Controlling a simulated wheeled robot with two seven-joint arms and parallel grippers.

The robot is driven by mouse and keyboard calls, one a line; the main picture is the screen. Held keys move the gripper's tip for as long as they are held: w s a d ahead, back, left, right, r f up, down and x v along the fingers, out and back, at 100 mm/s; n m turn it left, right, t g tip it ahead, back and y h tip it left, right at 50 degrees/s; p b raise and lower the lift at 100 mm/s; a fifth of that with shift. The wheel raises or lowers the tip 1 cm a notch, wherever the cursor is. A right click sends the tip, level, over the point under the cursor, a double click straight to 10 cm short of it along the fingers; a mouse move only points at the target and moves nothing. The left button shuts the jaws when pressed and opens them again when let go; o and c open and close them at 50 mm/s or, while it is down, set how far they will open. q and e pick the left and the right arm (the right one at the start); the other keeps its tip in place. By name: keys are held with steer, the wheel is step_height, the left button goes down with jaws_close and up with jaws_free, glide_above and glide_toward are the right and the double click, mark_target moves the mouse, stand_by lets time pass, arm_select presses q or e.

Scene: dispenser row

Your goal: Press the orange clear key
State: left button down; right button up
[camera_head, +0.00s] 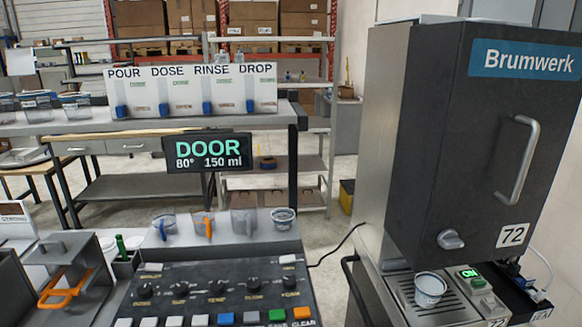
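The orange clear key (301,313) is at the right end of the bottom row of keys on the dark control panel (215,285), near the bottom edge of the head view. White lettering by it reads CLEAR. A green key (277,315) sits directly left of it, then a grey key (251,317) and a blue key (226,319). A small display (207,152) above the panel reads DOOR, 80° and 150 ml. Neither of my grippers shows in the head view.
A tall dark Brumwerk machine (470,150) stands at right, with a cup (430,289) on its drip grille. Several scoops and a small cup (284,218) sit behind the panel. A metal device with an orange handle (66,289) is at left. Nothing visibly covers the orange key.

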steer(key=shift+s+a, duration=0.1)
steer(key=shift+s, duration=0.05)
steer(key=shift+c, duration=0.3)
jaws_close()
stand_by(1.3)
